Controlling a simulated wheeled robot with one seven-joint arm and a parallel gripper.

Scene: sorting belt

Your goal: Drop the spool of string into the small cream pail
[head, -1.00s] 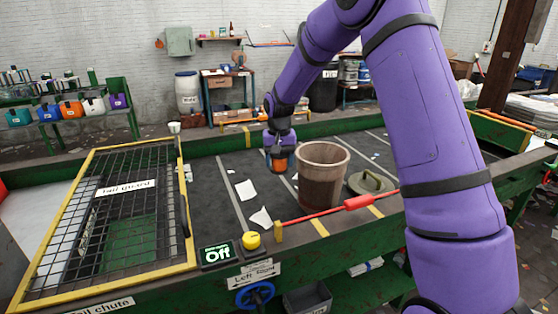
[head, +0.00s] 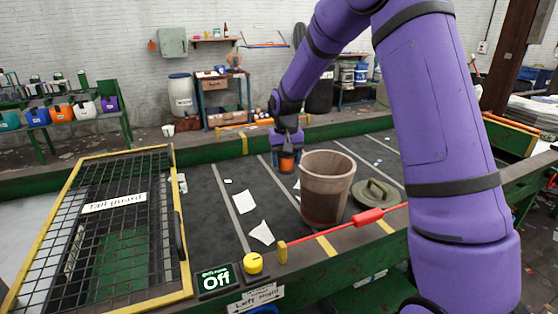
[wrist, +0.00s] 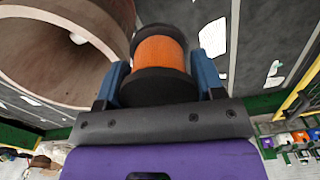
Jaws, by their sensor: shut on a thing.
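The spool of string (head: 287,162), orange with black ends, is held in my gripper (head: 287,155). In the wrist view the spool (wrist: 160,58) sits between the two blue fingers of my gripper (wrist: 160,85). It is above the dark belt, just left of and behind a large brown bin.
The brown bin (head: 328,192) stands open on the belt (head: 205,205), beside a green-grey lid (head: 375,193). A mesh tail guard (head: 110,235) covers the left end. Paper scraps lie on the belt. A red bar (head: 345,228) crosses the front. The display (head: 216,280) reads Off.

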